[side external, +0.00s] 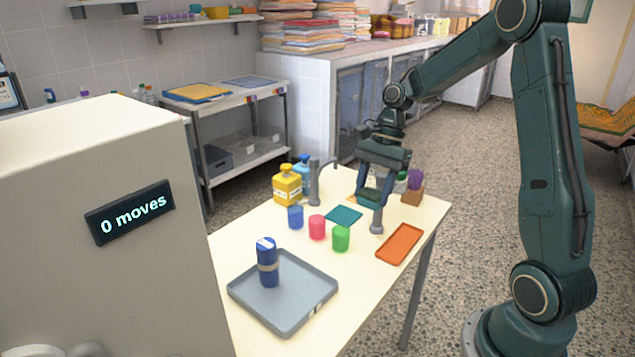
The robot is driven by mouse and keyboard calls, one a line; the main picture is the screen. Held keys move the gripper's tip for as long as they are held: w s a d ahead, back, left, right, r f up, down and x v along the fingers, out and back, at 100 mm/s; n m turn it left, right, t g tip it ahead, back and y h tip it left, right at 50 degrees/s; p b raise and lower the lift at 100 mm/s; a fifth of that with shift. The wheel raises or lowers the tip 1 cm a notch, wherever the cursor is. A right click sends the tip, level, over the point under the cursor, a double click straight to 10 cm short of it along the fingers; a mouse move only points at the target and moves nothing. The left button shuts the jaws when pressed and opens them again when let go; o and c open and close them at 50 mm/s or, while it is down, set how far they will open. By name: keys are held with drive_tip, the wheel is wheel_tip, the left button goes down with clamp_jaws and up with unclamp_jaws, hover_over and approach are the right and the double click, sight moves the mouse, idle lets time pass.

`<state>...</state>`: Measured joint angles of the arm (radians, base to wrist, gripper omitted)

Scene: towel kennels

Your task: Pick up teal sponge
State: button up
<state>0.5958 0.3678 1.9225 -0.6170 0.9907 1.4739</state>
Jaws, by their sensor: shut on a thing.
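My gripper (371,198) points down over the far right part of the table. Its dark teal fingers stand apart with a small teal block between them, which looks like the teal sponge (371,196); its outline is hard to separate from the fingers. A flat teal square (343,215) lies on the table to the left of the gripper.
Blue (295,217), pink (317,227) and green (341,239) cups stand mid-table. An orange tray (400,244) lies right; a grey tray (284,318) holding a dark blue bottle (267,262) lies in front. Yellow bottle (287,186) and grey tap-like post (315,187) stand behind.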

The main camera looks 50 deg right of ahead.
drive_tip(key=shift+r, duration=0.4)
drive_tip(key=shift+w, duration=0.1)
idle(0.3)
